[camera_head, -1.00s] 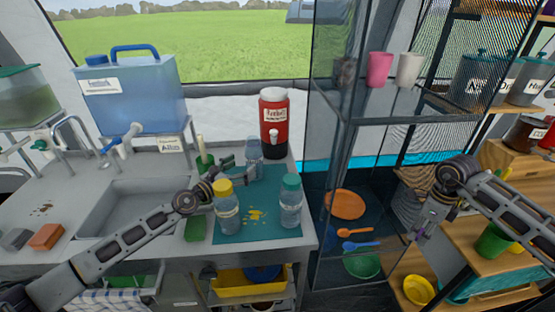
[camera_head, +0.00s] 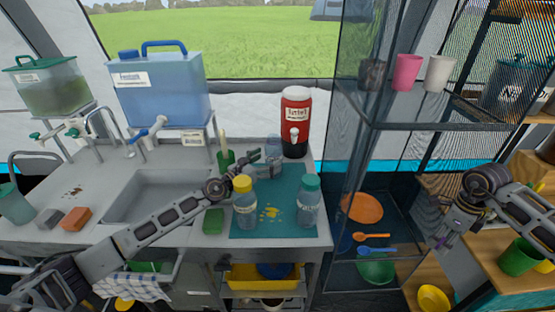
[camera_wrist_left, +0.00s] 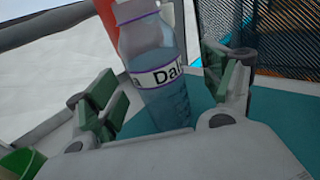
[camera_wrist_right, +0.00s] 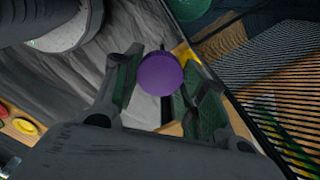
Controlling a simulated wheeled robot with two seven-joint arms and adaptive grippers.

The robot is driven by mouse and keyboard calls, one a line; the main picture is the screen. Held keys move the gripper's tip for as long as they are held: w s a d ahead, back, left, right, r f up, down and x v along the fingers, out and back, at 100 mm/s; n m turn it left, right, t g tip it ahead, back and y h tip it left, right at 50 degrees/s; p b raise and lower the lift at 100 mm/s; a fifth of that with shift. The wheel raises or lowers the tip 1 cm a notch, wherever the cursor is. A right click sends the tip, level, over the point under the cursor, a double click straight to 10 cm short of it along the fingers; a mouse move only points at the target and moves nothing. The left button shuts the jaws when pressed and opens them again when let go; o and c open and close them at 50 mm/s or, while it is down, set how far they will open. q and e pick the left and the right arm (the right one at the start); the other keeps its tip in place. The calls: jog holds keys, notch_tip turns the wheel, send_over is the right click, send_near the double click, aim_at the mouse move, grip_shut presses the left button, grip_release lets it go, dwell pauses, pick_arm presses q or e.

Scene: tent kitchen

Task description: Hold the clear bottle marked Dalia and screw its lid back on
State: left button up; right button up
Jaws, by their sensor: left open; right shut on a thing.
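The clear Dalia bottle (camera_wrist_left: 158,75) stands upright without a lid on the teal mat, with liquid inside and a white label. In the head view the bottle (camera_head: 273,148) is at the mat's back, partly hidden by my left gripper (camera_head: 264,164). In the left wrist view my left gripper (camera_wrist_left: 165,100) is open, with the bottle just beyond and between its fingers; contact is not visible. My right gripper (camera_wrist_right: 160,92) is shut on a round purple lid (camera_wrist_right: 161,74). In the head view my right gripper (camera_head: 445,238) is right of the glass-sided shelf, away from the bottle.
A yellow-lidded bottle (camera_head: 245,204) and a teal-lidded bottle (camera_head: 309,203) stand at the front of the mat (camera_head: 285,232). A red jug (camera_head: 296,122) stands behind. The dark-framed shelf (camera_head: 372,125) stands between the counter and my right gripper. A sink (camera_head: 160,195) is at left.

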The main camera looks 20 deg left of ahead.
aim_at(275, 152)
pick_arm(q)
jog(key=shift+w+d+r, duration=0.1)
jog(key=shift+w+d, duration=0.1)
jog(key=shift+w, duration=0.45)
jog(key=shift+w+d+r, duration=0.1)
jog(key=shift+w+d, duration=0.05)
jog(key=shift+w, duration=0.45)
jog(key=shift+x, duration=1.2)
jog(key=shift+f, duration=0.1)
jog(key=c, duration=1.2)
jog(key=shift+r, duration=0.25)
jog(key=shift+c, duration=0.2)
pick_arm(e)
jog(key=shift+r, duration=0.15)
